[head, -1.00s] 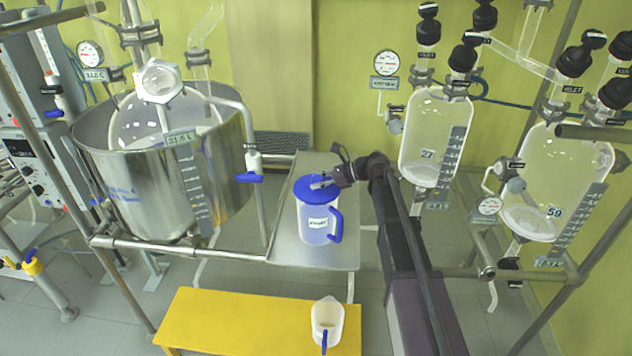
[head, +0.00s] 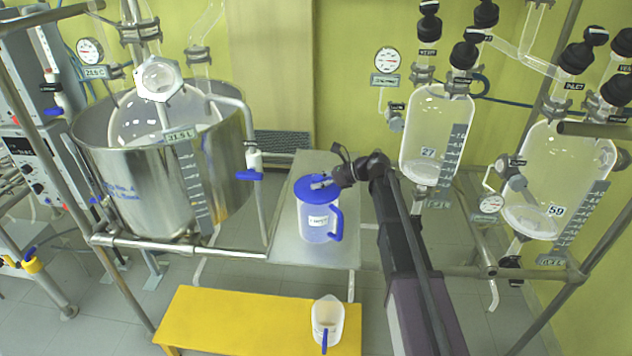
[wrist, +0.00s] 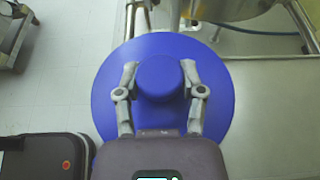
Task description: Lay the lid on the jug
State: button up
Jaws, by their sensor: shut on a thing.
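The jug (head: 316,222) is a translucent white vessel with a blue handle on its right and a white label. It stands upright on the grey metal table. The round blue lid (head: 311,190) is at the jug's mouth, level as far as I can see; whether it rests fully on the rim cannot be told. My gripper (head: 322,184) reaches in from the right and is shut on the lid's knob. In the wrist view the lid (wrist: 215,103) fills the middle, with one finger on each side of its round knob (wrist: 160,77). The lid hides the jug there.
A yellow bench (head: 240,318) stands in front, with a small open beaker (head: 327,315) on it. A large steel vessel (head: 150,185) is on the left. Glass reactors (head: 436,135) hang at the right. The grey table (head: 310,256) has bare room around the jug.

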dwell(0.3)
jog(key=o, duration=1.2)
jog(key=shift+o, duration=0.2)
